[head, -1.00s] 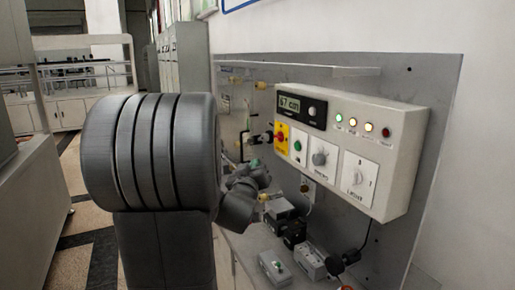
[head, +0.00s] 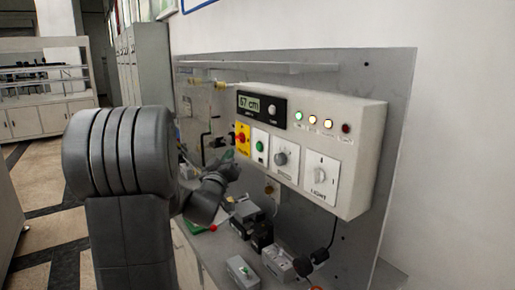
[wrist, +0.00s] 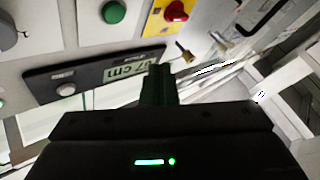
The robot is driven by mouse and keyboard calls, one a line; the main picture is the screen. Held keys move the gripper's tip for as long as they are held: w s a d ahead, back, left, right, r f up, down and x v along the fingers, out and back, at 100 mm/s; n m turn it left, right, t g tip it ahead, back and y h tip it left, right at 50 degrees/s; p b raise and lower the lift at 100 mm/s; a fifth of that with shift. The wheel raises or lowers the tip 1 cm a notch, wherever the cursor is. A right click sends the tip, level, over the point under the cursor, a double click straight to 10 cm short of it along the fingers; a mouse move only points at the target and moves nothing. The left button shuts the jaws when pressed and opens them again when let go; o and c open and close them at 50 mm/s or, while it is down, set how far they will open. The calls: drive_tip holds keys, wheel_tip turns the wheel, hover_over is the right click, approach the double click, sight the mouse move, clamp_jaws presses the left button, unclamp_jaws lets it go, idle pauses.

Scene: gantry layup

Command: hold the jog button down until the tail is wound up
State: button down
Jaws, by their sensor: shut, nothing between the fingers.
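The control box (head: 365,160) hangs on the grey panel. Its display (head: 249,104) reads 67 cm; the display (wrist: 124,69) also shows in the wrist view. A round green button (head: 260,146) sits on a white plate, and it shows in the wrist view (wrist: 113,12). A pale round button (head: 271,107) is beside the display. I cannot read which button is the jog button. My gripper (head: 229,155) is left of and below the buttons, partly hidden by my arm. In the wrist view its fingers (wrist: 158,80) are shut and empty, overlapping the display's edge. Contact is not visible. The tail is not identifiable.
A red knob on a yellow plate (head: 241,140) is left of the green button. A grey knob (head: 281,158) and a light switch (head: 319,175) are to its right. Small lamps (head: 312,120) line the box. Grey boxes (head: 243,270) and fittings crowd the bench below.

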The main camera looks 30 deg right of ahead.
sight(256, 144)
drive_tip(key=d, duration=0.7)
drive_tip(key=shift+w+d+b, duration=0.15)
drive_tip(key=shift+w+b, duration=0.15)
drive_tip(key=shift+b, duration=0.1)
drive_tip(key=shift+d+f, duration=0.1)
idle(1.5)
drive_tip(key=shift+d+b, duration=0.3)
drive_tip(key=shift+b, duration=0.1)
drive_tip(key=shift+d+b, duration=0.3)
drive_tip(key=shift+d, duration=0.15)
idle(0.6)
idle(2.1)
drive_tip(key=shift+a, duration=0.85)
drive_tip(key=shift+s+a+b, duration=0.2)
drive_tip(key=shift+a+b, duration=0.2)
drive_tip(key=shift+a, duration=2.1)
